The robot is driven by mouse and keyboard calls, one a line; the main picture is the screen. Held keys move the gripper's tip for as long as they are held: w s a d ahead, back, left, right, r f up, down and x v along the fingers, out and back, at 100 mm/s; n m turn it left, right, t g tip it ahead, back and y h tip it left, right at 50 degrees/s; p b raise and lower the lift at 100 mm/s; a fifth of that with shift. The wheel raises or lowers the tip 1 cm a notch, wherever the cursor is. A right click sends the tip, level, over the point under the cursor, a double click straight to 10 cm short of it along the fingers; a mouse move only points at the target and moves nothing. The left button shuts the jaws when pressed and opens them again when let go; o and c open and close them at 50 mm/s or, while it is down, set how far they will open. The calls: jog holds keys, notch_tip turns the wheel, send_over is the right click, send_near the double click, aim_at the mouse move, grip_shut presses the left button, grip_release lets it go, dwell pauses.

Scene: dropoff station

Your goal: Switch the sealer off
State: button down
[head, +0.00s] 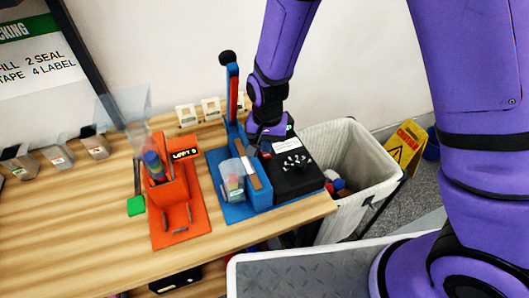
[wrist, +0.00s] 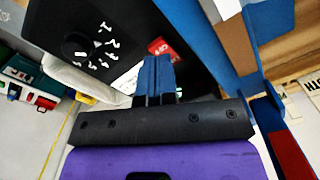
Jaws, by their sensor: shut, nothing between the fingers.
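The sealer is a blue frame (head: 234,210) with a black box (head: 296,178) on its right side, a dial with white marks on top, and an upright blue lever ending in a black knob. In the wrist view, the black box (wrist: 110,30) shows the dial (wrist: 78,44) and a small red patch with white marks (wrist: 160,46). My gripper (head: 266,146) is over the back of the box, beside the lever. Its blue fingers (wrist: 155,62) are together and empty, with tips close to the red patch. I cannot tell whether they touch it.
A clear pouch with contents (head: 232,180) stands at the sealer's front left. An orange fixture (head: 178,212) is to the left on the wooden bench (head: 85,235). A white bin (head: 350,165) stands right of the bench, with a yellow floor sign (head: 406,146) behind it.

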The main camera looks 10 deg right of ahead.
jog(key=shift+f, duration=1.3)
dwell(1.1)
jog(key=shift+r, duration=3.5)
